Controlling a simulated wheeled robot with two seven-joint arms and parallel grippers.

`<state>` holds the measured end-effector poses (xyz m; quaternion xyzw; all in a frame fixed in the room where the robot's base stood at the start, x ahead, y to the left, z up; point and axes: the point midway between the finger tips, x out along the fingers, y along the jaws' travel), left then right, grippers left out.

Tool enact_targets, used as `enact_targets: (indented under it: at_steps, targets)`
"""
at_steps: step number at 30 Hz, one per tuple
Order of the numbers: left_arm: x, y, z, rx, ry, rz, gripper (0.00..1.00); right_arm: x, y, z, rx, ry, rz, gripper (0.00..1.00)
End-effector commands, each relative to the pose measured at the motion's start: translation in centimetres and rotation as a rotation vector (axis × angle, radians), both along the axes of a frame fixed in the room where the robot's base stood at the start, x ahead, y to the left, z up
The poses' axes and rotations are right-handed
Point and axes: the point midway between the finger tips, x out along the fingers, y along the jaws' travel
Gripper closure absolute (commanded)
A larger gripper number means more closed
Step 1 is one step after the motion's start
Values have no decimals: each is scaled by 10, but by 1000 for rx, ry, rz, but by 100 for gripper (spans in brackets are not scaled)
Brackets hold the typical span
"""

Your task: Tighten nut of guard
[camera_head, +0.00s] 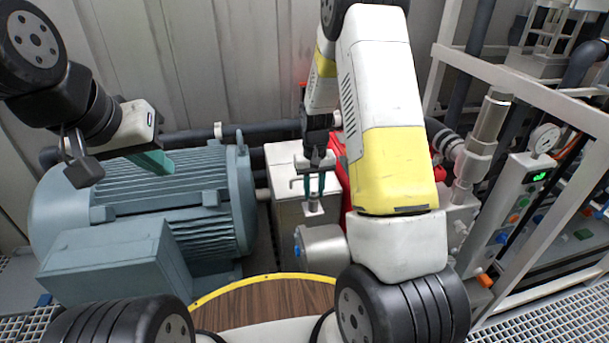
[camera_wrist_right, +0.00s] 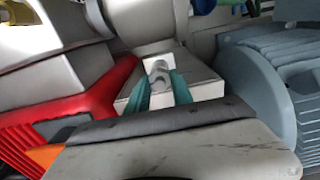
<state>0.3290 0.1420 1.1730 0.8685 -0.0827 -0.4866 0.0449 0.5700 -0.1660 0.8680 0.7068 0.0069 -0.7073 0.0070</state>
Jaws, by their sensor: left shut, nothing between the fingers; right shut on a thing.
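My right gripper (camera_head: 313,188) points down in the head view, between the blue-grey motor and the red part. Its teal fingers are shut on a small grey metal piece, seemingly the nut (camera_wrist_right: 158,70), which sits between the fingertips in the right wrist view. The nut is over a pale box-like cover (camera_head: 290,215), which looks like the guard; it also shows in the right wrist view (camera_wrist_right: 205,84). Whether the nut is seated on it is hard to tell. My left gripper (camera_head: 155,163) is shut and empty above the motor.
The large finned motor (camera_head: 190,205) stands at the left. A red part (camera_head: 337,150) is close beside the right gripper, partly hidden by my right arm; it shows larger in the right wrist view (camera_wrist_right: 75,115). A white frame (camera_head: 530,90) with a gauge (camera_head: 544,138) stands at right.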

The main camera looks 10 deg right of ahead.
Motion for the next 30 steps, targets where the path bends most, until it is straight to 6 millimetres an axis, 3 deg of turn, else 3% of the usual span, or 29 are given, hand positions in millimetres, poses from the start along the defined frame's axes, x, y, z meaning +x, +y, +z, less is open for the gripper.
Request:
enact_targets:
  at_steps: [8,9,12,23,30]
  targets:
    - [0,0,0,0,0,0,100,1,0,1,1,-3,-4,100]
    - [0,0,0,0,0,0,100,1,0,1,1,-3,-4,71]
    - [0,0,0,0,0,0,100,1,0,1,1,-3,-3,51]
    - [0,0,0,0,0,0,100,1,0,3,0,-2,-1,51]
    - [0,0,0,0,0,0,100,2,0,39,1,-6,-1,51]
